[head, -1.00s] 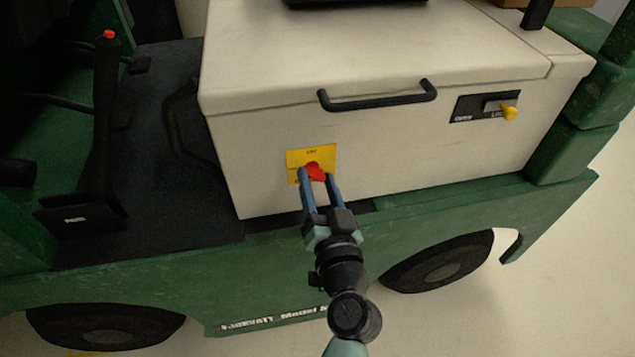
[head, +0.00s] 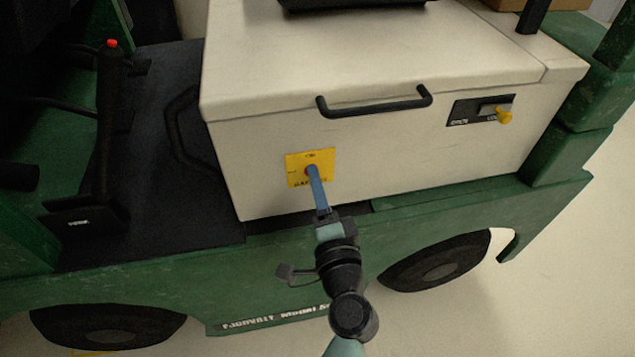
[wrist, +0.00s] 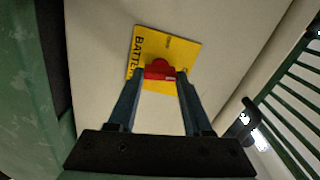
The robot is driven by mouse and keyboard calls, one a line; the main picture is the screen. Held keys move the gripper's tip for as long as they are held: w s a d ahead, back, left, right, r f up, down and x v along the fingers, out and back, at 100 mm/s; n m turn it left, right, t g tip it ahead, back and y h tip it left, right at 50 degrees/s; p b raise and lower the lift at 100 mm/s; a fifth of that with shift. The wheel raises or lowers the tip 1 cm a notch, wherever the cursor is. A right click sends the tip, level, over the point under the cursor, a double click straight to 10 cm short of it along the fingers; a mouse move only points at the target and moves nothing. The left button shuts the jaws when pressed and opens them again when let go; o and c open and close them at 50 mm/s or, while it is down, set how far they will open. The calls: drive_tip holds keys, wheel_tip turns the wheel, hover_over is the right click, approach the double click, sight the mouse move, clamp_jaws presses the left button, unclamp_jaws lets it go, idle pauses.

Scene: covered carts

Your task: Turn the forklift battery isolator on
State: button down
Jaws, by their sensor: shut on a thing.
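The isolator's red knob (wrist: 158,68) sits on a yellow label plate (head: 325,158) on the cream side of the forklift's battery box. In the wrist view the yellow plate (wrist: 183,50) looks turned, its "BATTERY" lettering running along one side. My gripper (wrist: 160,76) is shut on the red knob, with one blue finger on each side of it. In the head view my gripper (head: 311,172) is seen edge-on, one finger behind the other.
A black handle (head: 375,104) is on the box's front above the plate. The green chassis (head: 270,270) runs below, and a lever with a red tip (head: 108,110) stands at left.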

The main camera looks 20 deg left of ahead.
drive_tip(key=shift+f+m, duration=0.1)
drive_tip(key=shift+m, duration=1)
drive_tip(key=shift+p, duration=0.3)
drive_tip(key=shift+c, duration=1.6)
unclamp_jaws()
drive_tip(key=v, duration=1.3)
